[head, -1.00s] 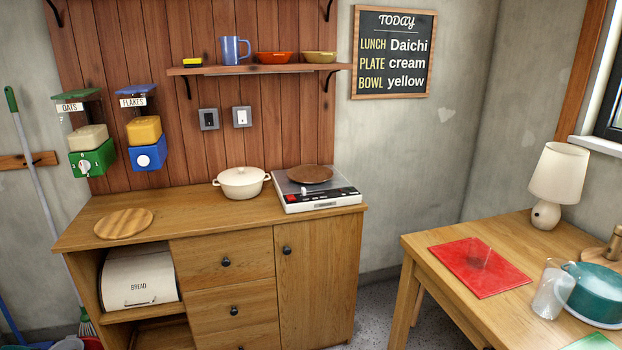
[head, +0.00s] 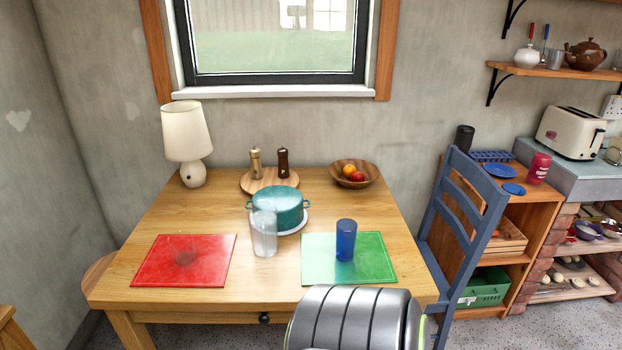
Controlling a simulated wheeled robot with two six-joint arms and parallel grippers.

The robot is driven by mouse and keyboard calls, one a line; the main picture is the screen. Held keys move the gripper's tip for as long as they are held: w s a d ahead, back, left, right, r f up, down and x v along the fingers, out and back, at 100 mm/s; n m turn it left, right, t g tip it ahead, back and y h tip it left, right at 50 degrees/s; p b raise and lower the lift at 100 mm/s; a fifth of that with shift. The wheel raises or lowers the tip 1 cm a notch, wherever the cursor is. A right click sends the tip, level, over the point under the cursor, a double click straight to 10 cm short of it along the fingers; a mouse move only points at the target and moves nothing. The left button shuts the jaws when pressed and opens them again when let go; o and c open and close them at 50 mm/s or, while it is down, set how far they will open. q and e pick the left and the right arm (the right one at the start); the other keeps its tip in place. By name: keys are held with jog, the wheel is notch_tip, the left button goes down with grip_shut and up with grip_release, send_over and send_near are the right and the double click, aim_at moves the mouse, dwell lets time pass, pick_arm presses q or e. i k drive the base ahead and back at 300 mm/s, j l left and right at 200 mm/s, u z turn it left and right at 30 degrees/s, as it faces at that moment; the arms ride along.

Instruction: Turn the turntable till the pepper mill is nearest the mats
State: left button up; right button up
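The turntable is a round wooden board (head: 247,184) at the back of the wooden table. Two mills stand upright on it: a light wooden one (head: 256,163) on the left and a dark brown one (head: 283,163) on the right. The dark one looks like the pepper mill, but I see no label. Both stand side by side, neither clearly nearer the mats. The red mat (head: 160,262) lies front left and the green mat (head: 380,262) front right. The teal pot hides part of the turntable's front. Neither of my grippers is in view.
A teal pot (head: 280,205) on a white round base stands between turntable and mats. A blue tumbler (head: 346,240) stands on the green mat.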

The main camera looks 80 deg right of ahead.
aim_at(270, 178)
jog(key=z, duration=1.85)
